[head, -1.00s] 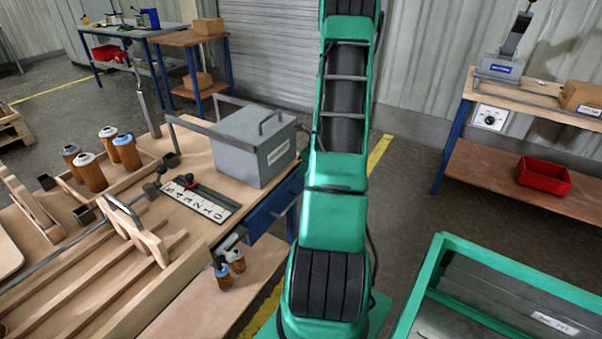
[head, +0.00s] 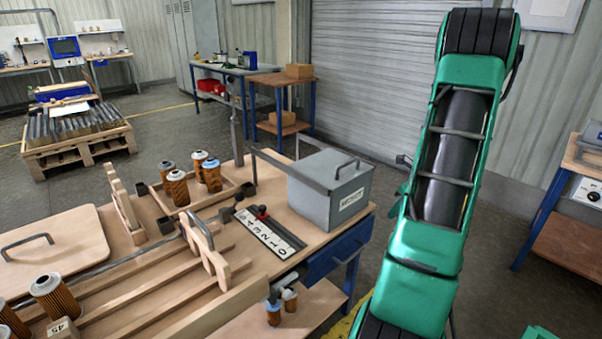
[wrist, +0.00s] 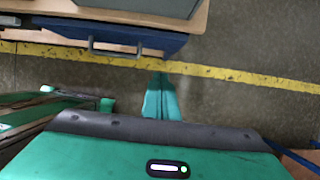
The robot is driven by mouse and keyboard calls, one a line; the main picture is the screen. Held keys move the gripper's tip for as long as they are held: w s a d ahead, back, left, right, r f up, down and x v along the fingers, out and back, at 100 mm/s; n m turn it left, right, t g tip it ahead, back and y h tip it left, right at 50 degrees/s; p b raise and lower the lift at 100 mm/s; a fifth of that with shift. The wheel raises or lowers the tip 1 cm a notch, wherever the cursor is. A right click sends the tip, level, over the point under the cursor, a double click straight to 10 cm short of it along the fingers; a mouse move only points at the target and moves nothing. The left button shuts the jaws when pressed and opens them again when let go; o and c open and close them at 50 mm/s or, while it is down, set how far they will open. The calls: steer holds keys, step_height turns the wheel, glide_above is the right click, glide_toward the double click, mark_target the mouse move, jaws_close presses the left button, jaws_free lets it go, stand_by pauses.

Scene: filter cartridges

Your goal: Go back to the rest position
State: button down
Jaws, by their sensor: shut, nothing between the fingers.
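My green arm rises along the right of the head view, its links upright and clear of the bench. Several brown filter cartridges (head: 177,188) stand in a wooden tray (head: 153,197) on the workbench. Other cartridges (head: 55,297) stand at the lower left, and two more (head: 273,312) sit low beside the bench's front.
A grey lidded box (head: 330,205) stands on the bench's right end, beside a numbered strip (head: 268,232). A blue drawer (head: 338,248) is below; it shows in the wrist view too (wrist: 105,33). A yellow line (wrist: 220,72) crosses open floor. A pallet (head: 78,150) stands at the back left.

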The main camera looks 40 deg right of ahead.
steer(key=a+r+n+g, duration=0.1)
steer(key=a+r+n, duration=0.55)
steer(key=a, duration=0.25)
steer(key=a+r+n+g, duration=0.2)
steer(key=a+r+n, duration=0.3)
steer(key=a+n, duration=0.3)
steer(key=s+a+r+n, duration=0.2)
steer(key=s+a+n, duration=0.5)
steer(key=a, duration=0.2)
steer(key=s+a+r+n+g, duration=0.1)
steer(key=s+a+r+n, duration=0.1)
steer(key=s+a+n, duration=0.5)
steer(key=shift+a, duration=0.9)
steer(key=shift+s, duration=0.1)
steer(key=shift+w+f, duration=0.25)
steer(key=shift+w, duration=0.4)
